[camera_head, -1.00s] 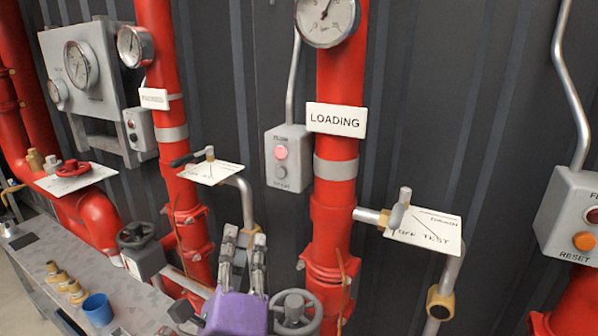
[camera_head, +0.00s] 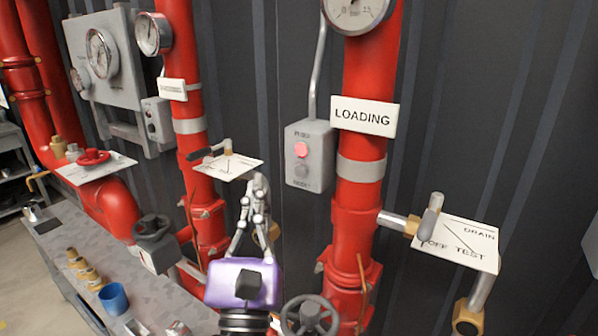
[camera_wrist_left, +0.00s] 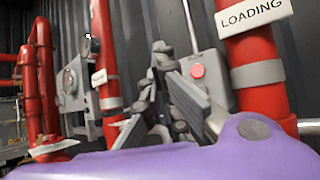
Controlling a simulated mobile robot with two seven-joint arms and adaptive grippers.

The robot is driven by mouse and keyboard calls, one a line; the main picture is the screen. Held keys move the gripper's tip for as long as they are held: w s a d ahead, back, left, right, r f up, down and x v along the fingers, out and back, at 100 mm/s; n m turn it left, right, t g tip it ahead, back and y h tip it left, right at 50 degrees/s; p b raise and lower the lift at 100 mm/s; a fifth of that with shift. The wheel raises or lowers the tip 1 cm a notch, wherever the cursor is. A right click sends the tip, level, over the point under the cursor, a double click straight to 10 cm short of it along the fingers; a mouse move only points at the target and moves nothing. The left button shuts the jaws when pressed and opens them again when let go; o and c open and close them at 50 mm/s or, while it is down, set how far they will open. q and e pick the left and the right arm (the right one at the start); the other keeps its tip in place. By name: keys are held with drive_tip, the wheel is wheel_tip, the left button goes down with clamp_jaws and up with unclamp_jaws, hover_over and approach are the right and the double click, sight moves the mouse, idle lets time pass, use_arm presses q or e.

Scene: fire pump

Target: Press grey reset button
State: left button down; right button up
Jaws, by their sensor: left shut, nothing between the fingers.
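A grey control box (camera_head: 311,141) hangs on the dark wall left of the LOADING pipe. It has a lit pinkish-red button (camera_head: 301,149) above a grey reset button (camera_head: 301,171). My left gripper (camera_head: 261,182) is purple with grey fingers, pointing up, below and left of the box. Its fingers are shut and empty, and it looks apart from the box. In the left wrist view the fingers (camera_wrist_left: 163,55) stand left of the red button (camera_wrist_left: 197,71); the grey button is hidden behind the gripper. My right gripper is not in view.
The red LOADING pipe (camera_head: 366,155) stands right of the box. A valve lever (camera_head: 431,215) with an OFF/TEST plate is farther right. A handwheel (camera_head: 309,316) is below. Another red pipe (camera_head: 196,130) with a lever plate is at left. A bench (camera_head: 60,262) holds a blue cup (camera_head: 113,298).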

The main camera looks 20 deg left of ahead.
sight(300, 171)
use_arm(q)
drive_tip(key=w+d, duration=0.1)
drive_tip(key=w, duration=0.7)
drive_tip(key=shift+w, duration=0.35)
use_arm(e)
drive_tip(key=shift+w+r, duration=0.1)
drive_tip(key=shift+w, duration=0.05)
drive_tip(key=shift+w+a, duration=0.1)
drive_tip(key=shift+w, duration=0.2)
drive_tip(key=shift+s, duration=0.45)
use_arm(q)
drive_tip(key=shift+w+d, duration=0.1)
